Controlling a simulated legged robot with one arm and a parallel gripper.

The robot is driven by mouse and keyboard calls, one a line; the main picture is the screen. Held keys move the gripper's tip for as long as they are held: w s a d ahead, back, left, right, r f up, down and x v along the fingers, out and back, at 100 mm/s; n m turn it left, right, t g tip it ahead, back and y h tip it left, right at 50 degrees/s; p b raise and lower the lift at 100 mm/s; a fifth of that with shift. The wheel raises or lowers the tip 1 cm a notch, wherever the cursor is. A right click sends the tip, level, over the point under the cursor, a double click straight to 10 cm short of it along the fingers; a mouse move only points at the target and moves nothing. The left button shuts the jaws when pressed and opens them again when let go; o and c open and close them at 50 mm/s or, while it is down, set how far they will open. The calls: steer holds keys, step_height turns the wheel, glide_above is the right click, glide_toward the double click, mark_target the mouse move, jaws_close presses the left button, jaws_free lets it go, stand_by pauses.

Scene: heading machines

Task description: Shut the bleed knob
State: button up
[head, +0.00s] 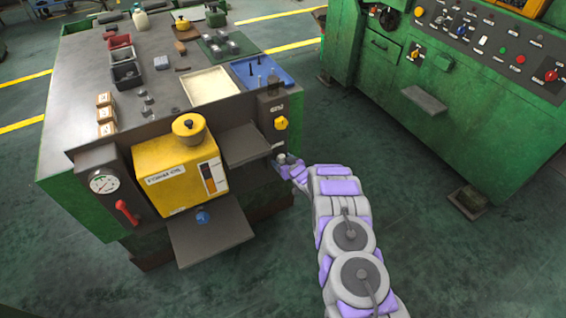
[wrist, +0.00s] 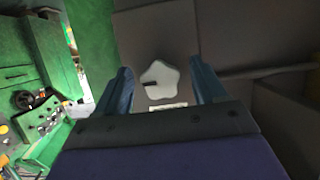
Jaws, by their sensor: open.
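A pale grey star-shaped knob (wrist: 160,80), which I take to be the bleed knob, sits on a dark panel in the wrist view. It has a short dark mark on its left side, and a small pale label is partly visible below it. My gripper (wrist: 160,68) is open, with one finger on each side of the knob and a visible gap to both. In the head view my gripper (head: 287,163) is at the right front corner of the green bench, below a yellow knob (head: 281,123), and covers most of the spot there.
A blue knob (head: 203,217) is above a lower shelf (head: 212,243). A green machine (head: 450,110) stands right, across open floor.

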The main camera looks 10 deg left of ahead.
steer(key=c, duration=1.1)
steer(key=shift+o, duration=0.2)
